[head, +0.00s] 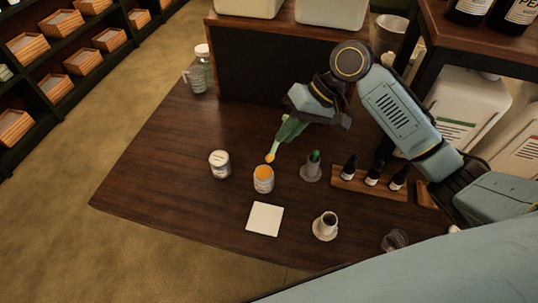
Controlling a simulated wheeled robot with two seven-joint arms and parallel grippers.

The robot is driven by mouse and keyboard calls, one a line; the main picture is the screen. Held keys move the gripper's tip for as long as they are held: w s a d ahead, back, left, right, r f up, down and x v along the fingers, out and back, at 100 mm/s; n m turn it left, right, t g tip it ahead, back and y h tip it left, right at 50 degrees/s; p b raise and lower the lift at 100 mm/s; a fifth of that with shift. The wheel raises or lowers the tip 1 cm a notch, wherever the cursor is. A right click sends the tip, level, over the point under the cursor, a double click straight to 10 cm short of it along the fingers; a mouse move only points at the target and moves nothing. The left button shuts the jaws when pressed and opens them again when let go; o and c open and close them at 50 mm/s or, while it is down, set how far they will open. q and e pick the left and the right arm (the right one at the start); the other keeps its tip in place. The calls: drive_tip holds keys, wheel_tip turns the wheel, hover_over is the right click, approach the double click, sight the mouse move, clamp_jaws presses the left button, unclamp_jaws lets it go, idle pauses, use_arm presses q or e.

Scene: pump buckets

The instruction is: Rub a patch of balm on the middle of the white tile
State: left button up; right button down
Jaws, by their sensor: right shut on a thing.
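The white tile (265,219) lies flat on the dark wooden table (160,190), and its top looks bare. An open jar (263,183) with orange balm inside stands just behind the tile. My right gripper (302,116) is shut on a green spatula (286,136) above the table. The spatula points down and to the left, and its tip carries an orange dab of balm (270,158) just above the jar's mouth. I cannot tell whether the tip touches the jar. My left gripper is not in view.
A lidded white jar (219,164) stands left of the open jar. Right of it are a grey holder with a green-topped item (312,167) and a wooden rack (350,184) with dark bottles. A small cup on a saucer (326,226) sits right of the tile.

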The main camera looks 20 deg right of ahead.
use_arm(q)
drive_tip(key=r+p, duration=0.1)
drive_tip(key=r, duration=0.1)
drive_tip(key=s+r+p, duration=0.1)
drive_tip(key=p, duration=0.1)
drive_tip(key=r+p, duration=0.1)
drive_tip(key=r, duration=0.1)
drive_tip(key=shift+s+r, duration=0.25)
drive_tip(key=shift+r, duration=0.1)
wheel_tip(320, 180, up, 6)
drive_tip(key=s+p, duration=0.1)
drive_tip(key=p, duration=0.5)
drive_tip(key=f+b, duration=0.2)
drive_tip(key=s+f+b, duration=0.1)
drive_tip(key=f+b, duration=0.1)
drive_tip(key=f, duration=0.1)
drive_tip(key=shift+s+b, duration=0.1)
drive_tip(key=shift+b, duration=0.3)
use_arm(e)
drive_tip(key=s+a+f+n+g, duration=0.1)
drive_tip(key=s+a+f, duration=0.1)
drive_tip(key=f, duration=0.4)
drive_tip(key=s+a+f+n+g+h, duration=0.1)
drive_tip(key=s+a+f+n, duration=0.1)
drive_tip(key=f, duration=0.4)
drive_tip(key=shift+s+a+g, duration=0.3)
drive_tip(key=shift+s+a, duration=0.15)
drive_tip(key=shift+s, duration=0.6)
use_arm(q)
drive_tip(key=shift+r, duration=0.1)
